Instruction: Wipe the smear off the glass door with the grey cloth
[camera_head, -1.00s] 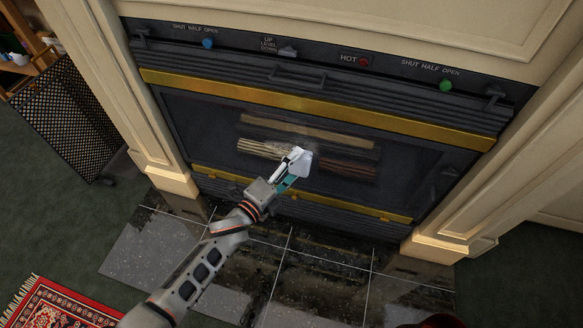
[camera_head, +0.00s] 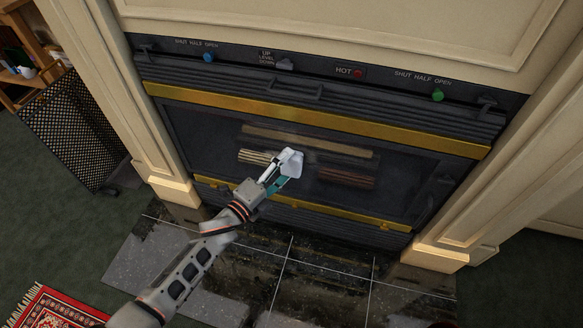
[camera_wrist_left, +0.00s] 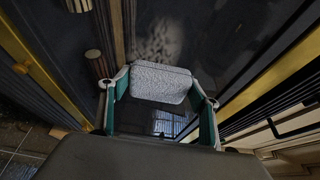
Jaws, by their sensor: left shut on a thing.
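The glass door (camera_head: 400,190) is the dark pane of the fireplace, with pale logs showing behind it. My left gripper (camera_head: 279,172) is shut on the grey cloth (camera_head: 291,160), near the middle of the pane. In the left wrist view the cloth (camera_wrist_left: 160,83) spans the gap between the two fingertips (camera_wrist_left: 160,92). The smear (camera_wrist_left: 160,38) shows there as a hazy whitish patch just beyond the cloth. In the head view it is only a faint haze above the cloth. I cannot tell whether the cloth touches the glass. My right gripper is not in view.
Brass bars (camera_head: 310,118) run above and below the pane. A control strip with a blue knob (camera_head: 208,57), a red lamp (camera_head: 358,73) and a green knob (camera_head: 438,95) is above. A mesh screen (camera_head: 75,130) stands left. A tiled hearth (camera_head: 320,285) lies below.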

